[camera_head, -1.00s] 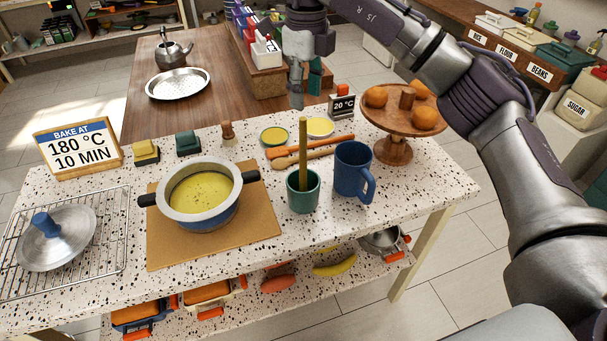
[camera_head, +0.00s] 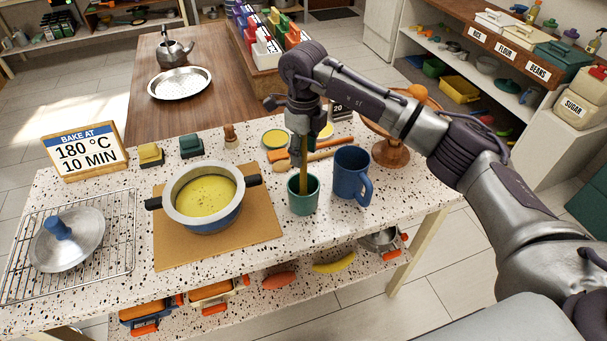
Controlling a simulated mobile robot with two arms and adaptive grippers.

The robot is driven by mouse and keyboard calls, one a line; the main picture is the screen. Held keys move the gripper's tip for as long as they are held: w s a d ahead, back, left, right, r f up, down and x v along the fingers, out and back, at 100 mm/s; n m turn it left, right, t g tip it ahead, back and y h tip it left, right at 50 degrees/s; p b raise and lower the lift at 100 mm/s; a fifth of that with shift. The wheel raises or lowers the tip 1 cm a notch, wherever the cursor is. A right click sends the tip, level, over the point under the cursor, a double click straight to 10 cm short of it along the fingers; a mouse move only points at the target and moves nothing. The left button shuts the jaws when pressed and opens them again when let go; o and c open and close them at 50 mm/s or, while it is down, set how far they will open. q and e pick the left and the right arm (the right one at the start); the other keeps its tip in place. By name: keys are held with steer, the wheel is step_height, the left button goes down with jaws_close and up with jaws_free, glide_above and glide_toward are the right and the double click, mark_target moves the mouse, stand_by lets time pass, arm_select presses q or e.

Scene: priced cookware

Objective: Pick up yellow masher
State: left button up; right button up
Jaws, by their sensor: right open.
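A mustard-yellow handle (camera_head: 303,181), which looks like the yellow masher, stands upright in a green cup (camera_head: 303,202) on the speckled counter. Its lower end is hidden in the cup, and its upper part is hidden by my right gripper. My right gripper (camera_head: 299,160) points down directly over the cup, with its open fingers at the handle. I cannot tell whether they touch it. My left gripper is not in view.
A blue mug (camera_head: 352,174) stands close to the cup's right. A pot (camera_head: 203,196) of yellow soup sits on a board to the left. Wooden spoons (camera_head: 318,154) lie behind the cup. A wooden stand (camera_head: 389,152) with oranges is partly behind my arm.

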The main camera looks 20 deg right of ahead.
jaws_close()
stand_by(0.4)
